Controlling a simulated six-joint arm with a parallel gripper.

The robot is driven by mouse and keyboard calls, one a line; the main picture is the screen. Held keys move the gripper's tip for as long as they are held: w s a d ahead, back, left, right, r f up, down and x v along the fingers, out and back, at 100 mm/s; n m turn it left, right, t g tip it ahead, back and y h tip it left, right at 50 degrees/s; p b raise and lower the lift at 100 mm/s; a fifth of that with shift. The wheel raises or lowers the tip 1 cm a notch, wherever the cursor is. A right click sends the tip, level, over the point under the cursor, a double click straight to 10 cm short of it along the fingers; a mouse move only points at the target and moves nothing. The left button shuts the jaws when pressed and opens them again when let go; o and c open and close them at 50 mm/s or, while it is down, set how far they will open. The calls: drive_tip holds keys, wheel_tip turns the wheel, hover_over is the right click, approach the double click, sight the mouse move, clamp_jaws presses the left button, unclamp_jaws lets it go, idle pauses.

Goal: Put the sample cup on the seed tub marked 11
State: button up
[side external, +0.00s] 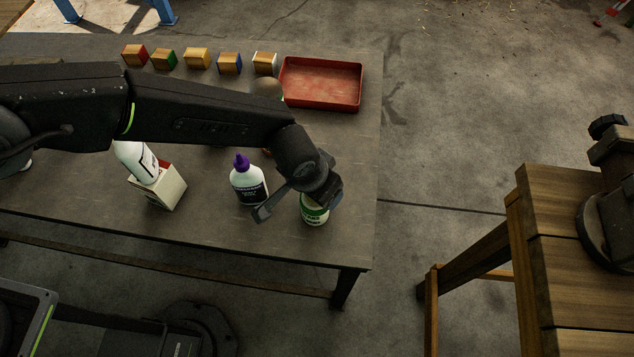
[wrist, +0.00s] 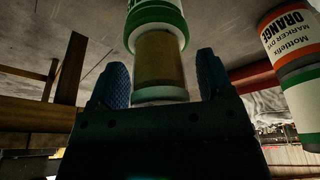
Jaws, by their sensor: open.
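My gripper (side external: 298,205) is open, low over the near right part of the table. In the wrist view my gripper (wrist: 163,72) has its two blue-padded fingers apart, one on each side of an amber cylinder (wrist: 160,62) with a pale rim. A white and green container (wrist: 157,15) adjoins it at the top of that view. In the side view a white and green container (side external: 315,213) stands under my gripper, partly covered by it. I cannot tell which thing is the sample cup. No number 11 is readable, so I cannot pick out the seed tub.
A purple-capped bottle (side external: 248,185) stands close left of my gripper. A white bottle (side external: 136,160) and a box (side external: 160,188) are further left. Several coloured blocks (side external: 197,58) and a red tray (side external: 322,83) are at the back. An orange-labelled container (wrist: 287,35) shows in the wrist view.

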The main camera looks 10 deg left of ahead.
drive_tip(key=v, duration=1.2)
drive_tip(key=w+a+r+n+t, duration=0.1)
drive_tip(key=a+r+n, duration=0.1)
drive_tip(key=a+r, duration=0.75)
drive_tip(key=a+r+n, duration=0.1)
drive_tip(key=a+r, duration=0.5)
drive_tip(key=a, duration=0.7)
drive_tip(key=s+a+r+n+t+y, duration=0.1)
drive_tip(key=s+a+n, duration=0.2)
drive_tip(key=s+a, duration=1)
drive_tip(key=a, duration=0.3)
drive_tip(key=shift+s+a+r+n+t+y, duration=0.15)
drive_tip(key=shift+s+r+n+t+y, duration=0.15)
drive_tip(key=shift+s+t, duration=0.1)
